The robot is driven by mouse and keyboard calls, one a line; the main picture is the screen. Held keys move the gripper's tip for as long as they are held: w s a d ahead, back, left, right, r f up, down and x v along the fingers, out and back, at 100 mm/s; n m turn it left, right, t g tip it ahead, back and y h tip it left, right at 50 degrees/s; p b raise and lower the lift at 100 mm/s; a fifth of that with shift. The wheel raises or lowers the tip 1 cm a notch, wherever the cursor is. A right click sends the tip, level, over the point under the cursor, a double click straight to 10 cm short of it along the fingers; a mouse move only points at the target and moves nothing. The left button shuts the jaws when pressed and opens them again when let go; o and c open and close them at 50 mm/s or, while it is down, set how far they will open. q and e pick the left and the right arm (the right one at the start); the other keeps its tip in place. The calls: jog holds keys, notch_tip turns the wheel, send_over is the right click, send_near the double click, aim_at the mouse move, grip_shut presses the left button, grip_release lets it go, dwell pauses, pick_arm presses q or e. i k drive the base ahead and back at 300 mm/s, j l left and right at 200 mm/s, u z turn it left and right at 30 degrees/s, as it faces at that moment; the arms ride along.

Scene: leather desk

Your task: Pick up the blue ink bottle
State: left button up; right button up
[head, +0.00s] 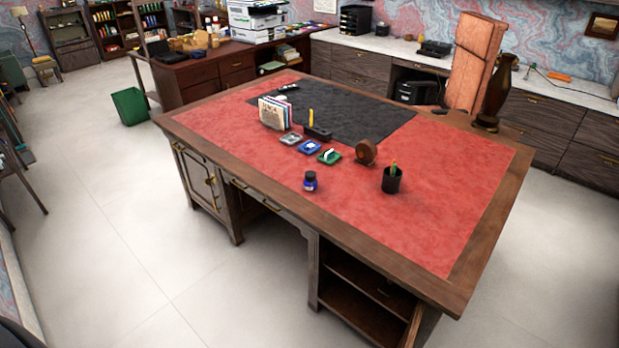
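The blue ink bottle (310,182) stands upright on the red leather top of the desk (440,215), close to the desk's near edge. It is small, with a dark cap and a blue body. Nothing touches it. Neither of my grippers shows in the head view.
A black pen cup (391,180) stands right of the bottle, with a round wooden object (366,152) behind it. A letter holder (275,113) stands farther back. Floor (120,230) in front is clear.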

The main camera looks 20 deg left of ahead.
aim_at(311, 187)
jog(key=i+j+z, duration=0.1)
jog(key=j, duration=0.3)
jog(key=i+j+z, duration=0.1)
jog(key=j, duration=0.25)
jog(key=i+j+z, duration=0.1)
jog(key=j, duration=0.3)
jog(key=i+j+z, duration=0.1)
jog(key=j, duration=0.3)
jog(key=i+j+z, duration=0.1)
jog(key=j, duration=0.35)
jog(key=i, duration=0.1)
